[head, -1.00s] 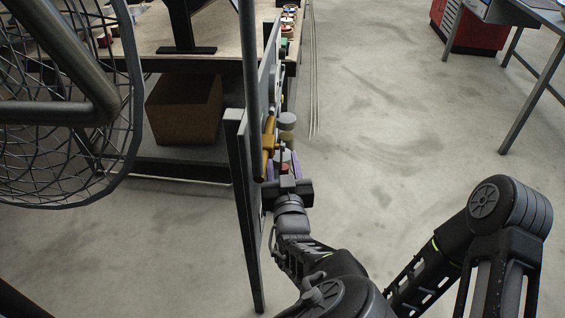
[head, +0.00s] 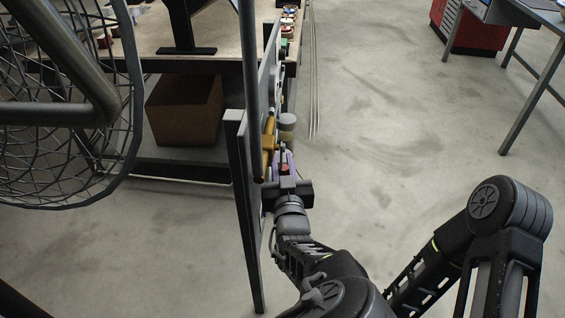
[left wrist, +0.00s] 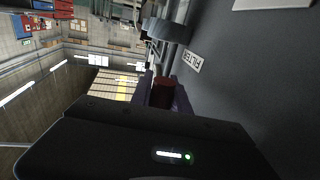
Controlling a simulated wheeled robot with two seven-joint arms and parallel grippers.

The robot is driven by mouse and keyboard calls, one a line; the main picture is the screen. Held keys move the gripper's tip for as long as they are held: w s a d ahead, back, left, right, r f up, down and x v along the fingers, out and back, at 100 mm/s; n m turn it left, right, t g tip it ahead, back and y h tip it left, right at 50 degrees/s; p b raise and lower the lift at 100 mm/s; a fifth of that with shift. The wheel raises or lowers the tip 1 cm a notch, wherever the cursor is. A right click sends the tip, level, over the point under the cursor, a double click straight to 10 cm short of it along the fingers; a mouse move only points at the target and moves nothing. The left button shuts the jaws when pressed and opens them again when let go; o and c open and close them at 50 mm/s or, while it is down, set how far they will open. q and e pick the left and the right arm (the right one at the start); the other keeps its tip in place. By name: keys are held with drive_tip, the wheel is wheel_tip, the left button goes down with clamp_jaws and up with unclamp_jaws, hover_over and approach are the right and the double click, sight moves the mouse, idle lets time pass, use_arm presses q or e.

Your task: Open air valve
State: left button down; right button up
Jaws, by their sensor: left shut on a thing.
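In the left wrist view a dark red, round-looking part (left wrist: 163,92), apparently the air valve's handle, sits between the purple fingertips of my left gripper (left wrist: 162,96). The gripper is shut on it. A label reading FILTER (left wrist: 192,61) is on the grey panel beside it. In the head view my left gripper (head: 284,160) is at the right face of an upright panel (head: 240,170), seen nearly edge-on. My right gripper is not in view.
A yellow-orange fitting (head: 268,142) and a pale round cap (head: 287,121) stick out of the panel just beyond the gripper. A wire-cage fan (head: 70,110) stands at the left. A workbench (head: 225,55) stands behind. The floor to the right (head: 390,120) is clear.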

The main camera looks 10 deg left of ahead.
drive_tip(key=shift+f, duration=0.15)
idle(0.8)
